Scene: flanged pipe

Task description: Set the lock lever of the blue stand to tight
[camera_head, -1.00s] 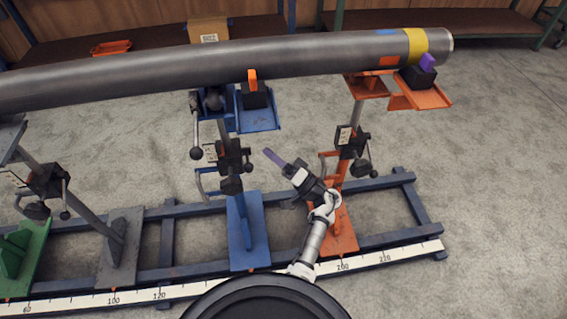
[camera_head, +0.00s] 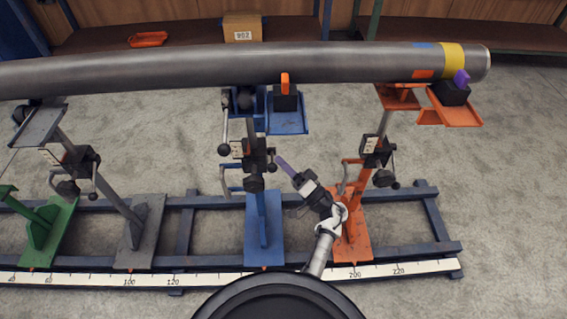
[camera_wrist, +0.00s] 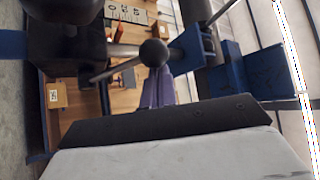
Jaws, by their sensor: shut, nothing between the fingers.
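The blue stand (camera_head: 263,230) stands on the rail under the long pipe. Its dark clamp block (camera_head: 250,155) carries a small lock lever (camera_head: 272,161) on its right side. My gripper (camera_head: 281,160) has shut purple fingers, with their tips right beside this lever. In the wrist view a black ball knob (camera_wrist: 153,52) on a thin rod sits just in front of the purple fingers (camera_wrist: 159,90) and partly covers their tips. I cannot tell whether they touch. The fingers hold nothing. The lever's tight mark is not readable.
The orange stand (camera_head: 352,235) is close on the right of my arm; the grey stand (camera_head: 140,235) is to the left. The steel pipe (camera_head: 180,72) lies across above. A grey crank handle (camera_head: 226,182) sticks out left of the blue stand. A ruler strip (camera_head: 210,278) runs along the front.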

